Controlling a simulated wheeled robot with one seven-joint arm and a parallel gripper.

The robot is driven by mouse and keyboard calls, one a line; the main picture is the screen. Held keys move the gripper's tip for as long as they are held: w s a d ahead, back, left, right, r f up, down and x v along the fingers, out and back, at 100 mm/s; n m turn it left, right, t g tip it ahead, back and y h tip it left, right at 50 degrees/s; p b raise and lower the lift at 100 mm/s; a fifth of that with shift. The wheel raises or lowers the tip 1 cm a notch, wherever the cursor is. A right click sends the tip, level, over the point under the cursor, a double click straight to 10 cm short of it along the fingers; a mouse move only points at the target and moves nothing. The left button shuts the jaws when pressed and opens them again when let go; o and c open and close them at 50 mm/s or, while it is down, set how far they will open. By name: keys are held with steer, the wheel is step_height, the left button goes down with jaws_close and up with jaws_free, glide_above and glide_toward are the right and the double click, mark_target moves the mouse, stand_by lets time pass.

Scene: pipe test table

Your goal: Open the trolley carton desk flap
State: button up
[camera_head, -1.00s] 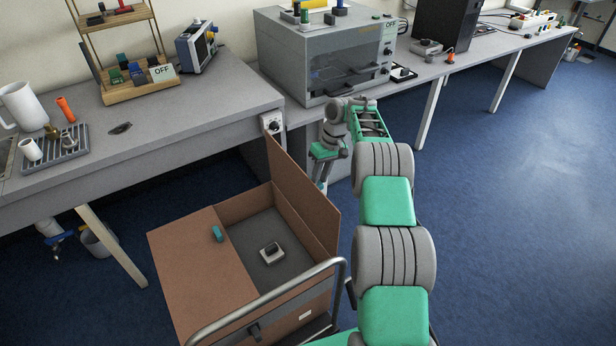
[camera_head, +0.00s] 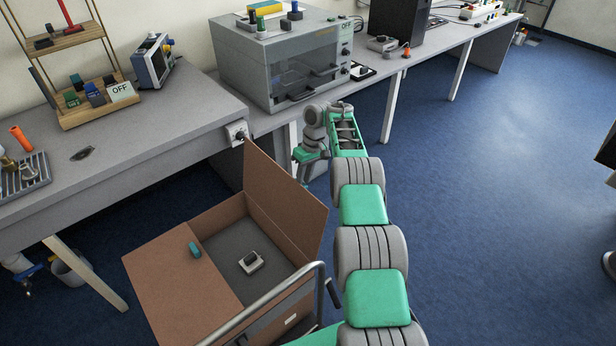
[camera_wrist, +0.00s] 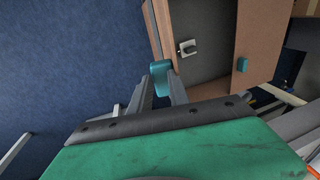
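The brown carton (camera_head: 160,290) stands on the trolley. Its right flap (camera_head: 285,195) is raised and leans outward past upright. Its left flap (camera_head: 175,272) lies flat with a teal handle (camera_head: 194,250), which also shows in the wrist view (camera_wrist: 242,64). In the wrist view, my gripper (camera_wrist: 161,82) has its fingers on either side of another teal handle (camera_wrist: 161,72), on the raised flap (camera_wrist: 160,25), and looks shut on it.
A grey and white switch-like device (camera_head: 250,262) sits inside the carton. The trolley's metal handle rail (camera_head: 270,305) is in front. The workbench (camera_head: 150,135) and a grey oven-like box (camera_head: 283,65) stand behind.

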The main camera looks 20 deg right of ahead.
mark_target(303, 193)
steer(key=o, duration=0.4)
steer(key=shift+g, duration=0.5)
steer(key=f, duration=0.1)
steer(key=s+a+f, duration=0.1)
steer(key=f, duration=0.1)
steer(key=s+f, duration=0.1)
steer(key=shift+s+a+f, duration=0.15)
steer(key=shift+s+f, duration=0.05)
steer(key=shift+f, duration=0.2)
steer(key=shift+o, duration=0.2)
steer(key=shift+s, duration=0.1)
steer(key=shift+a, duration=0.1)
steer(key=shift+r, duration=0.1)
steer(key=w+r, duration=0.1)
steer(key=w+d+r, duration=0.1)
steer(key=r, duration=0.1)
steer(key=w+r+b, duration=0.1)
steer(key=r, duration=0.1)
steer(key=shift+d, duration=0.35)
step_height(303, 193, up, 7)
steer(key=d+t, duration=0.1)
steer(key=shift+s+d+p, duration=0.15)
steer(key=shift+s+p, duration=0.1)
steer(key=shift+p, duration=0.2)
steer(key=shift+r, duration=0.15)
steer(key=shift+c, duration=0.2)
